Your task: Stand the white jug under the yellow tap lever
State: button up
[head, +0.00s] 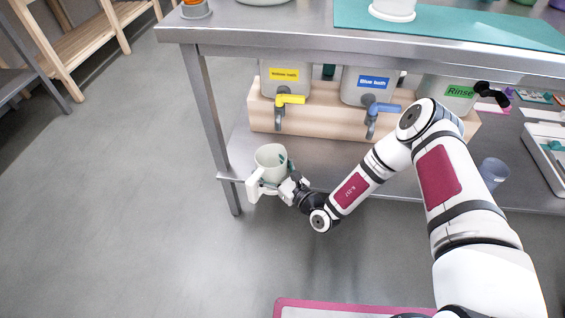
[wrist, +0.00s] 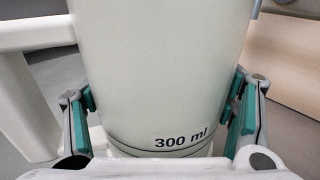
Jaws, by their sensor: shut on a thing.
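The white jug (head: 270,160) is upright in my gripper (head: 284,178), at the front left edge of the lower steel shelf. In the wrist view the jug (wrist: 165,75) fills the middle, with "300 ml" printed low on it and its handle at left. The green pads of my gripper (wrist: 160,110) press on both its sides. The yellow tap lever (head: 291,99) is on the left tank, behind and above the jug, slightly to its right. The jug is apart from the tap. Whether its base touches the shelf, I cannot tell.
A blue tap lever (head: 384,107) and a tank labelled Rinse (head: 458,91) stand to the right on the same wooden stand (head: 330,122). The table leg (head: 212,125) is left of the jug. The steel top (head: 260,38) overhangs the shelf. A clear beaker (head: 493,172) stands right of my arm.

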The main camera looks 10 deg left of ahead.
dwell(0.4)
jog(key=shift+w+d+f+b, duration=0.1)
jog(key=shift+w+f+b, duration=0.7)
jog(key=shift+f, duration=0.3)
jog(key=shift+w+f+b, duration=0.7)
jog(key=shift+f+b, duration=0.2)
jog(key=shift+f, duration=0.15)
jog(key=shift+w+d+r+b, duration=0.1)
jog(key=shift+w+b, duration=1.05)
jog(key=shift+w, duration=1.5)
jog(key=shift+w+d+r+b, duration=0.1)
jog(key=shift+w+b, duration=1.05)
jog(key=shift+w, duration=1.45)
jog(key=shift+p, duration=0.35)
jog(key=shift+f+b, duration=0.4)
jog(key=shift+f, duration=0.15)
jog(key=o, duration=1.4)
jog(key=shift+s, duration=0.1)
